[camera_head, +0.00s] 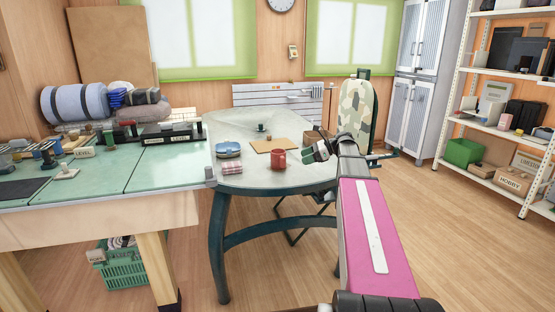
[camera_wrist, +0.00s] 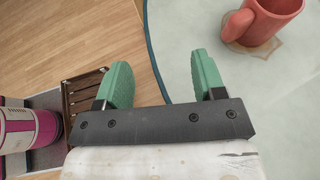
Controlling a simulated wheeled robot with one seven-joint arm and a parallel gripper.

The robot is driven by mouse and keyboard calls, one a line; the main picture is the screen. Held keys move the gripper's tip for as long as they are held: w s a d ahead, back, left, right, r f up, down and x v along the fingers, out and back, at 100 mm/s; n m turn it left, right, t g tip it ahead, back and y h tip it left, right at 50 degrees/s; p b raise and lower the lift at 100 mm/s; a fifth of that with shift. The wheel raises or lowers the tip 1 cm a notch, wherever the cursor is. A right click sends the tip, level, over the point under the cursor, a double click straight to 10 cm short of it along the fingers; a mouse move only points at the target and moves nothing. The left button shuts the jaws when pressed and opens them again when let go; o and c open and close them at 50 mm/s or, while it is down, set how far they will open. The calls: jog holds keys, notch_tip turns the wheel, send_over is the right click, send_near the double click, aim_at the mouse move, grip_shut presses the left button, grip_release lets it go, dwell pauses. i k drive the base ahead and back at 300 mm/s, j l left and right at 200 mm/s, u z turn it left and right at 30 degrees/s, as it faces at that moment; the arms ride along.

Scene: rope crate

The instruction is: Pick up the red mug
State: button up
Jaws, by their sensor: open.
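The red mug (camera_head: 278,159) stands upright on the round grey-white table (camera_head: 235,178), near its front middle. In the wrist view the red mug (camera_wrist: 272,22) is at the top right, cut off by the frame edge, with its handle on the left side. A tan stain or patch shows on the table around its base. My gripper (camera_head: 314,152) is at the right side of the table, to the right of the mug and apart from it. In the wrist view my gripper (camera_wrist: 160,80) has its two green fingers spread wide, with nothing between them.
Near the mug are a tan board (camera_head: 273,146), a blue stacked item (camera_head: 228,149) and a small striped bundle (camera_head: 232,167). A small dark object (camera_head: 261,128) stands behind. A green-topped workbench (camera_head: 135,172) adjoins on the left. Open floor lies right of the table.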

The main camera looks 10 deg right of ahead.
aim_at(279, 156)
jog(key=i, duration=1.2)
jog(key=k+j+z, duration=0.35)
jog(key=k, duration=0.25)
jog(key=i+j, duration=0.05)
jog(key=j, duration=0.05)
